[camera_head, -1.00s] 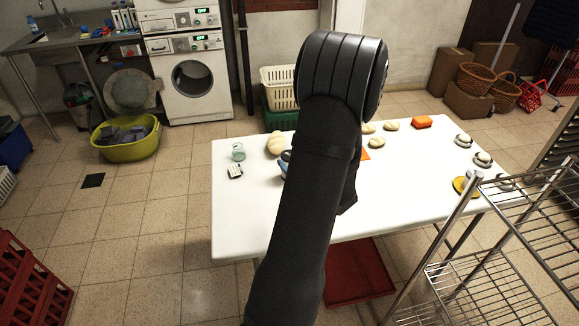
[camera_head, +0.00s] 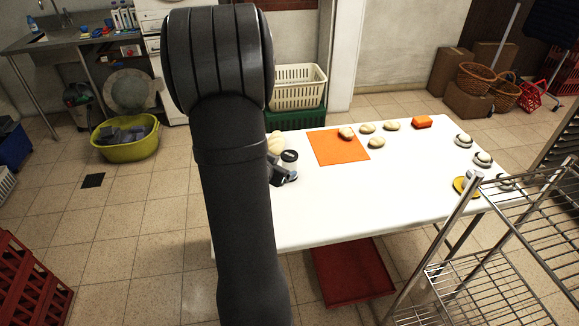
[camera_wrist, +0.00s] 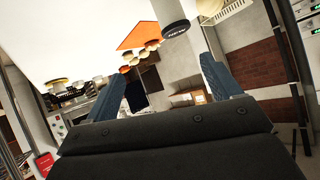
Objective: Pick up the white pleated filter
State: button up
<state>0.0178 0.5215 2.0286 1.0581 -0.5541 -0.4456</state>
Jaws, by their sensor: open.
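I cannot clearly make out the white pleated filter now. A small white item with dark marks showed near the table's left end earlier; my arm now covers that spot in the head view. My gripper (camera_wrist: 162,65) is open in the wrist view, with its two blue-grey fingers apart and nothing seen between them. In the head view its end shows only partly beside my arm, near a dark cylinder with a pale end (camera_head: 290,157).
The white table (camera_head: 340,205) has clear space at its middle. A wire rack (camera_head: 500,240) stands at front right. A tan rounded item (camera_head: 275,142) is partly hidden.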

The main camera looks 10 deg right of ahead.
notch_tip(320, 180, up, 5)
jog(key=w+a+n+t+h, duration=0.1)
jog(key=w+a+n+t, duration=0.1)
jog(key=n, duration=0.1)
send_near(288, 161)
jog(key=shift+m, duration=0.4)
jog(key=x, duration=0.8)
jog(key=shift+w+d+f, duration=0.1)
jog(key=shift+w+f, duration=0.1)
jog(key=shift+a+x, duration=0.15)
jog(key=shift+x, duration=1.15)
jog(key=shift+a+x, duration=0.15)
jog(key=shift+x, duration=1.1)
jog(key=shift+w+f, duration=0.1)
jog(key=shift+f, duration=0.05)
jog(key=c, duration=1.2)
jog(key=shift+o, duration=0.2)
